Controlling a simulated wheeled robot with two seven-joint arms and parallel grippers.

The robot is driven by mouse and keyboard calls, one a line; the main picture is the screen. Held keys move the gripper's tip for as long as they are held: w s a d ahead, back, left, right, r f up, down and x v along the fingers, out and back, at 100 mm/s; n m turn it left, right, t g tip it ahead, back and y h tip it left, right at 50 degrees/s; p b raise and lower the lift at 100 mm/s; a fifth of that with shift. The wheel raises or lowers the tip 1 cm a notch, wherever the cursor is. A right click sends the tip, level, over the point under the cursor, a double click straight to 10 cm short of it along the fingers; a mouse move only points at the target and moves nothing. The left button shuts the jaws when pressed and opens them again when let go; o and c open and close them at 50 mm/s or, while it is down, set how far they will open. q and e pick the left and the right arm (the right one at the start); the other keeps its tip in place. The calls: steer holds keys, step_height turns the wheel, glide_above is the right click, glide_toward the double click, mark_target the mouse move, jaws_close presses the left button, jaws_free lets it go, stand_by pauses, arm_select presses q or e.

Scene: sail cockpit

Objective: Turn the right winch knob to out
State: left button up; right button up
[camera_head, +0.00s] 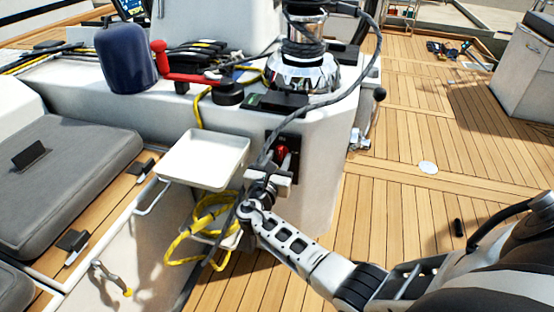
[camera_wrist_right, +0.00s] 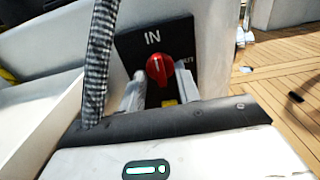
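The red winch knob (camera_head: 282,152) sits on a dark panel in a recess on the front of the white cockpit console. In the right wrist view the knob (camera_wrist_right: 159,69) shows a pale mark on its face. The panel (camera_wrist_right: 150,40) reads "IN" above the knob; smaller lettering at its right is partly covered. My right gripper (camera_head: 273,174) is in front of the panel, just below the knob in the head view. In the wrist view its two fingers (camera_wrist_right: 160,88) are apart, one either side of the knob's lower part. Contact cannot be told. My left gripper is not in view.
A dark rope (camera_wrist_right: 98,60) hangs close beside the left finger. A white tray (camera_head: 206,160) juts out left of the gripper, with a coiled yellow rope (camera_head: 212,215) below. A chrome winch (camera_head: 302,70) stands above. Open teak deck (camera_head: 400,200) lies right.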

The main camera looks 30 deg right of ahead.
jaws_close()
